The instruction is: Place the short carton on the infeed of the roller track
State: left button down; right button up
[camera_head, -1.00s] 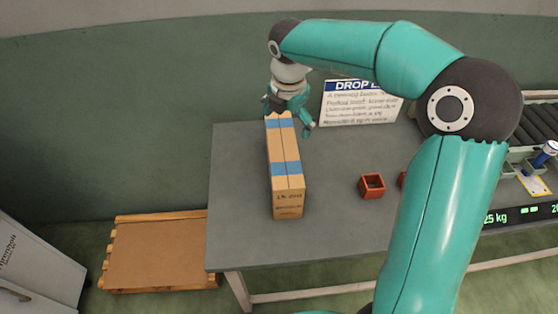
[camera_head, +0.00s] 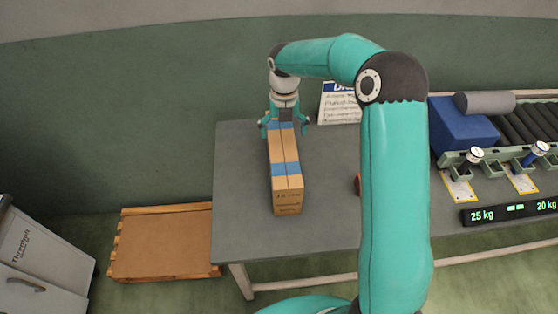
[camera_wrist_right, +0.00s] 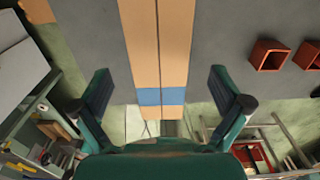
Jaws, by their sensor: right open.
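The tan carton (camera_head: 286,193), with blue bands, lies lengthwise on the grey table. My right gripper (camera_head: 284,127) is at its far end, open, with one finger on each side. In the right wrist view the carton (camera_wrist_right: 157,45) runs between the open fingers of the right gripper (camera_wrist_right: 159,75); contact cannot be told. The roller track (camera_head: 521,123) is at the right, with a blue block (camera_head: 460,128) at its left end. My left gripper is not in view.
Red open boxes (camera_wrist_right: 269,55) lie on the table; my right arm mostly hides them in the head view. A sign (camera_head: 340,104) stands behind the table. A weight display (camera_head: 510,212) and levers (camera_head: 468,160) front the track. A wooden pallet (camera_head: 165,245) lies at left.

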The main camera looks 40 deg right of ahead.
aim_at(283, 146)
notch_tip(283, 146, down, 4)
jog(key=shift+f, duration=0.15)
jog(key=shift+w+f+p, duration=0.1)
jog(key=shift+f+p, duration=0.45)
jog(key=f+p, duration=0.1)
jog(key=f, duration=0.3)
jog(key=shift+w+f, duration=0.1)
jog(key=shift+w, duration=0.1)
jog(key=shift+c, duration=0.3)
jog(key=c, duration=1.3)
jog(key=shift+w, duration=0.1)
jog(key=shift+c, duration=1.3)
jog(key=shift+d+r, duration=0.1)
jog(key=shift+r, duration=0.1)
